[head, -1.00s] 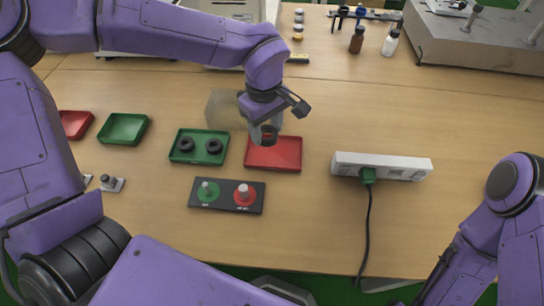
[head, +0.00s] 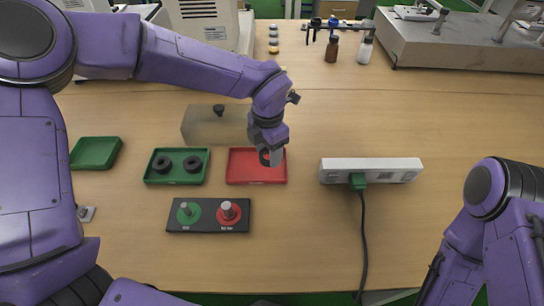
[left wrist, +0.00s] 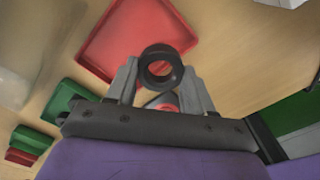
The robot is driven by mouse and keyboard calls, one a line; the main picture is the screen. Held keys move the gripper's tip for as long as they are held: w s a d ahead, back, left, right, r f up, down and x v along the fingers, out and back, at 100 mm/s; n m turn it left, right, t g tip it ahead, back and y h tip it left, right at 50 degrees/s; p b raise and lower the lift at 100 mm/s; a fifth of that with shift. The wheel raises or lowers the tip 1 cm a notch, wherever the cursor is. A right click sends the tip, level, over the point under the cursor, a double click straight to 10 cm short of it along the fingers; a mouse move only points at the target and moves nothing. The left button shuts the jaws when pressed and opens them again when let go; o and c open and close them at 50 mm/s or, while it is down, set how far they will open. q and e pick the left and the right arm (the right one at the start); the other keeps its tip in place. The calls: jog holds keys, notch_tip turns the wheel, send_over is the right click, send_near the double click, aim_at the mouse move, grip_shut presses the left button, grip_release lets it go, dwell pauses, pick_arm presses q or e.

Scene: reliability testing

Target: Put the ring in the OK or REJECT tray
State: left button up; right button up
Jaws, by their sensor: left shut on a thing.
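My left gripper (head: 268,157) is shut on a black ring (left wrist: 160,50) and holds it over the red tray (head: 239,165). In the left wrist view the ring sits between the two grey fingertips, its hole facing the camera, with the red tray (left wrist: 108,45) behind it. I cannot tell whether the ring touches the tray. The green tray (head: 149,178), left of the red one, holds two black rings (head: 166,165) lying flat. The right arm shows at the lower right, but its gripper is out of view.
A dark panel (head: 208,222) with a green-based and a red-based peg stands in front of the trays. A translucent block (head: 200,122) stands behind them. A white power strip (head: 370,164) with a cable is to the right. Another green tray (head: 95,153) is at left.

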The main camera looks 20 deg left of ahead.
pick_arm(q)
jog(key=w+f, duration=0.1)
jog(key=f, duration=0.1)
jog(key=w+f, duration=0.1)
jog(key=f, duration=0.1)
jog(key=w+f, duration=0.1)
jog(key=f, duration=0.1)
jog(key=shift+d+p, duration=0.15)
jog(key=shift+p, duration=0.25)
jog(key=shift+f, duration=0.2)
jog(key=shift+s+f, duration=0.1)
jog(key=o, duration=0.7)
jog(key=shift+f, duration=0.1)
jog(key=shift+o, duration=0.2)
notch_tip(320, 180, up, 12)
jog(key=shift+r+b, duration=0.25)
jog(key=shift+b, duration=0.05)
